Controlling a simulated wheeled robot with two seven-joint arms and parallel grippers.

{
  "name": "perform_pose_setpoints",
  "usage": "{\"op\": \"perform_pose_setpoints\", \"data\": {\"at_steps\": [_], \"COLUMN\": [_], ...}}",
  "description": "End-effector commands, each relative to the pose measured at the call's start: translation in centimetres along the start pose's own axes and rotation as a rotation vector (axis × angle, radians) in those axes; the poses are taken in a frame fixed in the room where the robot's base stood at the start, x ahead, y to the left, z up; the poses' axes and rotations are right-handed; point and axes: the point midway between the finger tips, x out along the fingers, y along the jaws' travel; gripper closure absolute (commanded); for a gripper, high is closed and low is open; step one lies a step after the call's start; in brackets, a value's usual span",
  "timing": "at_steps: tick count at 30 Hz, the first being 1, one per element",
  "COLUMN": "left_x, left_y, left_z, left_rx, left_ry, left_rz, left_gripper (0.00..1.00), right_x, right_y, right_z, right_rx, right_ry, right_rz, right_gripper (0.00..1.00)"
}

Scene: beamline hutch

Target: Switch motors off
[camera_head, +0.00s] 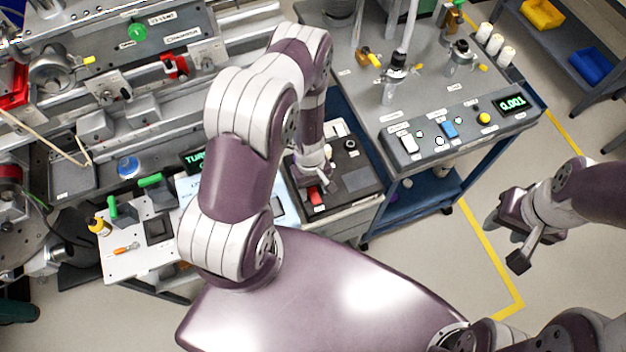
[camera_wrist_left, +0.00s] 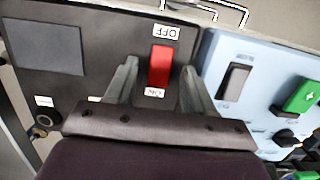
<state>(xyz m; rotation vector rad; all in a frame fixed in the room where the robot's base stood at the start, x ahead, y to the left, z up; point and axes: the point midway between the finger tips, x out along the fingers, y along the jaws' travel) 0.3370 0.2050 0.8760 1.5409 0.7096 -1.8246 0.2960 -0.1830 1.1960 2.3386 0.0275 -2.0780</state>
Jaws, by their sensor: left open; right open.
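A red rocker switch (camera_wrist_left: 160,66) sits on a dark panel (camera_wrist_left: 95,25), with an OFF label (camera_wrist_left: 165,32) at one end and an ON label (camera_wrist_left: 154,92) at the other. The labels appear upside down in the left wrist view. The switch also shows in the head view (camera_head: 315,196), below my left gripper (camera_head: 327,183). In the left wrist view my left gripper (camera_wrist_left: 160,82) is open, one finger on each side of the switch. I cannot tell whether the fingers touch the panel. My right gripper (camera_head: 506,232) is open and empty over the floor at the right.
A grey console (camera_head: 470,120) with white and blue switches and a green display stands at the back right. Floor around my right gripper is clear.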

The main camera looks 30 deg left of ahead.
Motion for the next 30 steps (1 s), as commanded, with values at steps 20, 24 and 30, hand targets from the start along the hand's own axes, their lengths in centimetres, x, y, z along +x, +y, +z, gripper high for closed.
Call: {"op": "perform_pose_setpoints", "data": {"at_steps": [20,24,30], "left_x": [-12.2,-12.2,-12.2], "left_y": [0.0,0.0,0.0], "left_z": [0.1,0.1,0.1], "left_rx": [0.000,-0.001,-0.001], "left_ry": [0.001,0.001,0.001], "left_rz": [-0.001,-0.001,0.000], "left_gripper": [0.47,0.47,0.47], "right_x": [-0.4,-0.4,-0.4], "right_y": [0.0,0.0,0.0], "right_z": [-0.1,-0.1,-0.1], "right_rx": [0.000,0.000,0.000], "right_ry": [0.000,0.000,0.000], "right_rz": [0.000,0.000,0.000], "right_gripper": [0.57,0.57,0.57]}}
